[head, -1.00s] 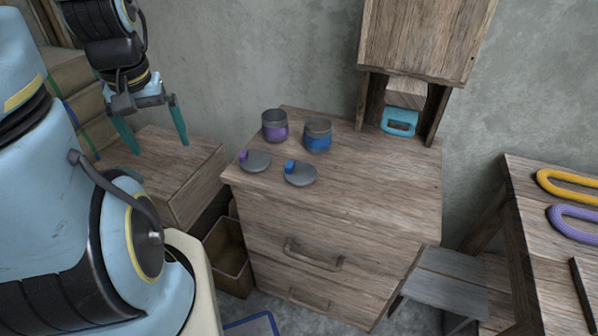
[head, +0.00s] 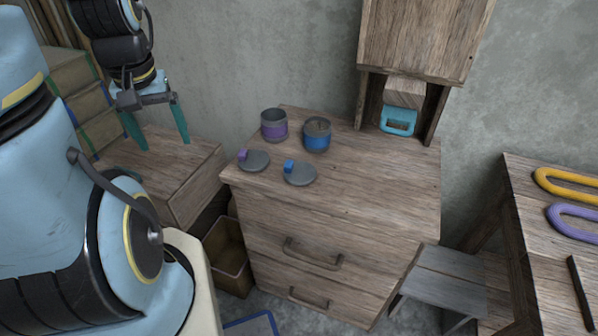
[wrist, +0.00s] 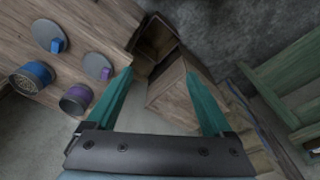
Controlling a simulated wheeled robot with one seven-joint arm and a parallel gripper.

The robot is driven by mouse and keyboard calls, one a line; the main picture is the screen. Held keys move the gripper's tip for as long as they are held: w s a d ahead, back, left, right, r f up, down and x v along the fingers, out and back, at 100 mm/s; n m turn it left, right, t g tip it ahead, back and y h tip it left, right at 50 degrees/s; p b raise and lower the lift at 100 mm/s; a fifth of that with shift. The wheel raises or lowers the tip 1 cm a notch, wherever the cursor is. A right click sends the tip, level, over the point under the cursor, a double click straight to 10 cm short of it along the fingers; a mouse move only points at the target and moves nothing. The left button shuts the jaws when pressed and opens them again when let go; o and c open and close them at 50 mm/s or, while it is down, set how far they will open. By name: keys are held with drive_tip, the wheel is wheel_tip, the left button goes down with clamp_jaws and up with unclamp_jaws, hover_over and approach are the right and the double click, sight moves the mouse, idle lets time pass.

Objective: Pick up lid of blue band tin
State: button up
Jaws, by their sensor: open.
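The lid of the blue band tin (head: 300,174) is a grey disc with a blue knob, lying flat on the cabinet top near its front edge. It also shows in the wrist view (wrist: 46,36). The blue band tin (head: 317,135) stands open behind it and holds something grainy, seen in the wrist view (wrist: 32,78). A purple band tin (head: 274,125) and its lid with a purple knob (head: 254,161) are to the left. My gripper (head: 158,143) is open and empty, left of the cabinet and apart from the lids. Its teal fingers span the wrist view (wrist: 168,98).
The wooden cabinet (head: 340,215) has drawers with handles. A lower wooden box (head: 170,175) stands left of it, beneath my gripper. The cabinet top's right side is clear.

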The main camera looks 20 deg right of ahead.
drive_tip(key=w+d+m, duration=0.1)
drive_tip(key=d, duration=0.3)
drive_tip(key=w+d+f+m+p, duration=0.1)
drive_tip(key=d, duration=0.3)
drive_tip(key=w+d+m+g+p, duration=0.1)
drive_tip(key=d, duration=0.4)
drive_tip(key=shift+f, duration=0.25)
drive_tip(key=c, duration=0.4)
drive_tip(key=shift+o, duration=0.2)
drive_tip(key=m+p, duration=0.2)
drive_tip(key=m, duration=0.1)
hover_over(288, 164)
drive_tip(key=shift+g, duration=0.3)
wheel_tip(288, 164, down, 8)
drive_tip(key=shift+w+a+r, duration=0.1)
drive_tip(key=shift+r, duration=0.05)
drive_tip(key=shift+f+p, duration=0.65)
drive_tip(key=shift+f, duration=2.3)
